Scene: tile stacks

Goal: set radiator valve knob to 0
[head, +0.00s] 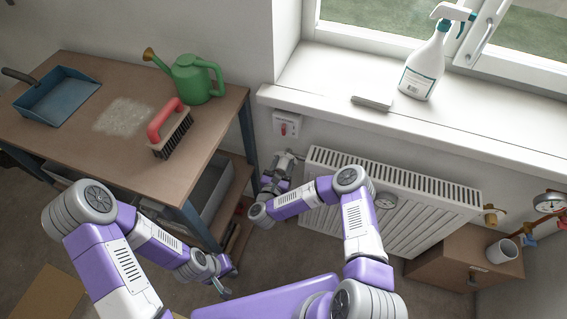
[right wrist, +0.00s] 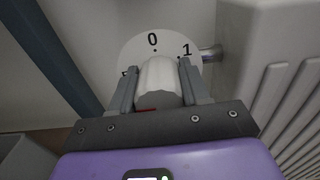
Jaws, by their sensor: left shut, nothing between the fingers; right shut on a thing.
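The white radiator valve knob (right wrist: 160,75) is in the right wrist view, in front of a pale round dial plate (right wrist: 134,48). The plate shows 0 at the top and 1 to its right; another mark at the left is mostly hidden. My right gripper (right wrist: 158,84) is shut on the knob, one finger on each side. A small red mark shows low on the knob, just above the gripper body. In the head view my right gripper (head: 284,166) is at the radiator's left end, largely hiding the knob. My left gripper (head: 223,289) is shut and empty, low beside the workbench.
The white radiator (head: 400,222) stands right of the knob, under the windowsill (head: 330,88). The workbench (head: 85,135) at left holds a blue dustpan (head: 58,97), green watering can (head: 194,82) and red-handled brush (head: 172,130). A brown cabinet (head: 450,262) stands at right.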

